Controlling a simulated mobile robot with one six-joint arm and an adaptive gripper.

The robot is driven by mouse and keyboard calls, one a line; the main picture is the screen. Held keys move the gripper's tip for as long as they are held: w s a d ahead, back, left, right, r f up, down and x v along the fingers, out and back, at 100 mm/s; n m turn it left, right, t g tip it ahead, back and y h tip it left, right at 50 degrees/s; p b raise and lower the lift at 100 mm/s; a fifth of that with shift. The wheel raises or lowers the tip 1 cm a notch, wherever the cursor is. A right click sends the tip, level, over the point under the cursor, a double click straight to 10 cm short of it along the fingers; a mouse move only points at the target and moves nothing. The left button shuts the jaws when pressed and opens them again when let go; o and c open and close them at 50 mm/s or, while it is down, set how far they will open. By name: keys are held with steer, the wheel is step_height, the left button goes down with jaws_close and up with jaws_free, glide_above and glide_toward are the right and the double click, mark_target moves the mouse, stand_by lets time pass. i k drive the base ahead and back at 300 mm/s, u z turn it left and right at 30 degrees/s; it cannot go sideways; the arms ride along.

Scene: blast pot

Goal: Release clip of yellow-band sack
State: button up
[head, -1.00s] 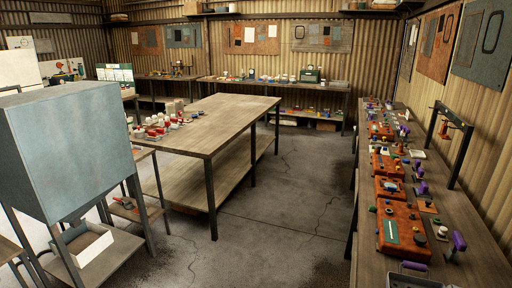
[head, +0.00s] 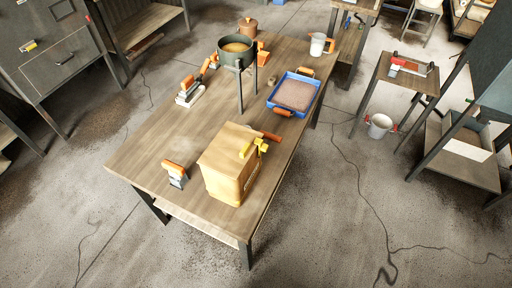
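A tan, boxy sack (head: 226,172) stands upright near the front end of the wooden table (head: 150,140). A yellow clip-like piece (head: 255,147) sits on its top at the right edge. I cannot tell whether that clip is closed. A yellow band is not clearly distinguishable from the tan body, and the sack's far side is hidden. My gripper is not in view.
An orange-handled brush or scraper (head: 176,175) lies left of the sack. Behind are a blue tray (head: 271,101) of granular material, a dark pot on a stand (head: 236,60) and a white jug (head: 318,45).

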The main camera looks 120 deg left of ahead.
mark_target(262, 147)
steer(key=u, duration=0.2)
steer(key=i, duration=0.55)
steer(key=u, duration=3.75)
